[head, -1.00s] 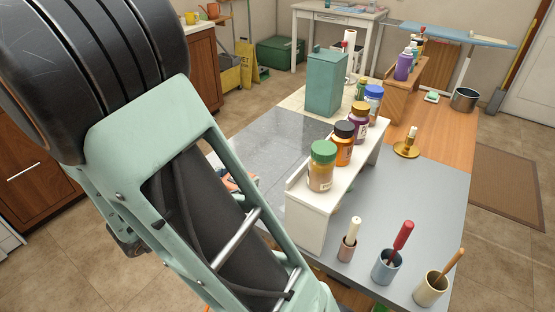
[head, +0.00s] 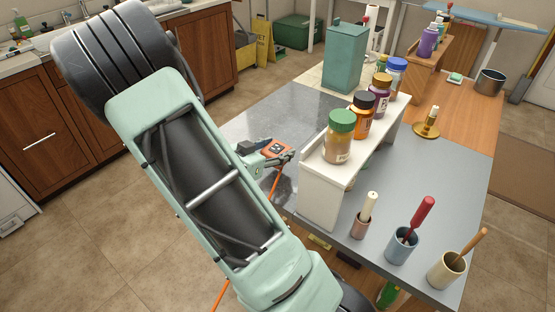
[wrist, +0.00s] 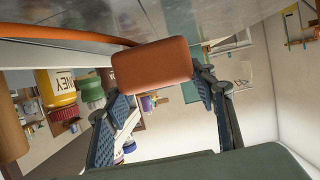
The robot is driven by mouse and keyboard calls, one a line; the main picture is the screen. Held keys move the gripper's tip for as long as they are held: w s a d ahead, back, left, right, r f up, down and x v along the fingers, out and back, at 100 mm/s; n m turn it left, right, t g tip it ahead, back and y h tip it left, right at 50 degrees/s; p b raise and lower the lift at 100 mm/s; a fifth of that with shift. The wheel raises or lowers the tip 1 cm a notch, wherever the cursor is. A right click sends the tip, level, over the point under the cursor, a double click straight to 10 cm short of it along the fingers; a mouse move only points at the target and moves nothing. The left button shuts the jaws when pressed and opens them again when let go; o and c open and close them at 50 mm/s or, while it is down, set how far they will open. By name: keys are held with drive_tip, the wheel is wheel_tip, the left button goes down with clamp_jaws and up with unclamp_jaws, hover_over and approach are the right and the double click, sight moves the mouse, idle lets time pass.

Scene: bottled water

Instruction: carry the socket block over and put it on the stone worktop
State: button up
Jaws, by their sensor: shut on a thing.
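The socket block (head: 275,147) is a small orange block with dark sockets and an orange cable. My gripper (head: 280,156) is shut on it, over the polished grey stone worktop (head: 245,127) in the head view. In the wrist view the orange block (wrist: 152,66) sits between the two fingertips of my gripper (wrist: 155,85), with the stone surface (wrist: 190,15) close beside it at the top. I cannot tell whether the block touches the stone.
A white riser (head: 322,190) with several capped jars stands just right of my gripper. A teal canister (head: 345,60) stands behind. Cups with tools (head: 400,245) stand at the front right. The orange cable (head: 274,184) hangs down from the block. Stone left of the block is bare.

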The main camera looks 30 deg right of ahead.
drive_tip(key=shift+w+d+f, duration=0.2)
drive_tip(key=shift+d+f, duration=0.15)
drive_tip(key=shift+f, duration=0.1)
drive_tip(key=shift+f+b, duration=0.45)
drive_tip(key=shift+f, duration=1.05)
drive_tip(key=shift+f, duration=0.15)
drive_tip(key=o, duration=1.7)
